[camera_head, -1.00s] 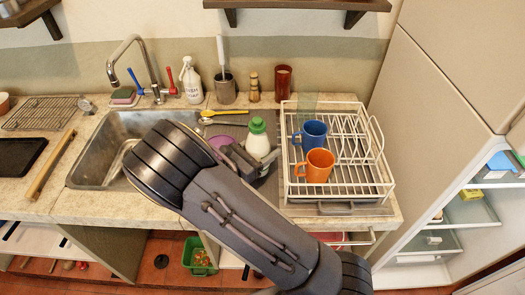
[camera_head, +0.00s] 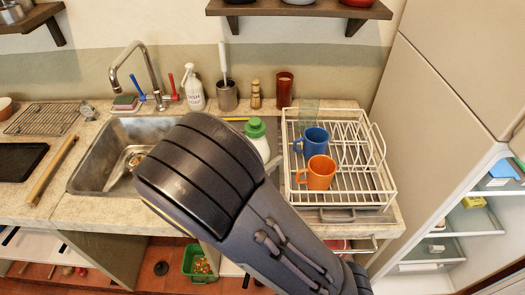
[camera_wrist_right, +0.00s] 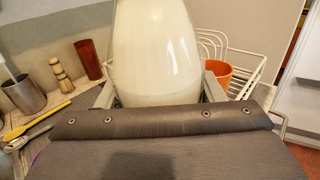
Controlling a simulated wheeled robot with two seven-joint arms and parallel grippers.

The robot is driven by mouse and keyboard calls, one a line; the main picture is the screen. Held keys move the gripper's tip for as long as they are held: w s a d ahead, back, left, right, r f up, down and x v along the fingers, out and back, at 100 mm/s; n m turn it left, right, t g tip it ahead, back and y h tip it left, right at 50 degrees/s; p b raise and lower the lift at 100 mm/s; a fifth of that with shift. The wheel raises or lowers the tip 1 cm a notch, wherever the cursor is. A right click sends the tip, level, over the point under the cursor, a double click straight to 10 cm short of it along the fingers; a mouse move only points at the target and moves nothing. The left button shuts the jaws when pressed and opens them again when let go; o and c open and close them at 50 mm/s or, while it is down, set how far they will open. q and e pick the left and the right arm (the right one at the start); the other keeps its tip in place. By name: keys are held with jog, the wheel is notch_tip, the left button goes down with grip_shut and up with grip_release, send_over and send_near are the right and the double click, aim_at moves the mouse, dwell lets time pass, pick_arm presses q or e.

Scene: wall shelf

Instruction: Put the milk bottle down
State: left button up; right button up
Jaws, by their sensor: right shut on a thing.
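The milk bottle (camera_head: 258,144) is white with a green cap. It stands roughly upright between the sink and the dish rack in the head view. My right arm hides its lower part there. In the right wrist view the white bottle (camera_wrist_right: 156,50) fills the upper middle. My right gripper (camera_wrist_right: 158,92) is shut on it, with a finger on each side. The bottle's base is hidden, so I cannot tell whether it touches the counter. My left gripper is not in view.
A white dish rack (camera_head: 345,200) with a blue mug (camera_head: 314,141) and an orange mug (camera_head: 317,173) stands right of the bottle. The sink (camera_head: 95,165) is to the left.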

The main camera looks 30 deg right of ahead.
jog(key=s+a+r, duration=0.3)
jog(key=s+a, duration=0.1)
jog(key=s, duration=0.1)
jog(key=shift+s, duration=0.2)
dwell(0.4)
jog(key=shift+r, duration=0.1)
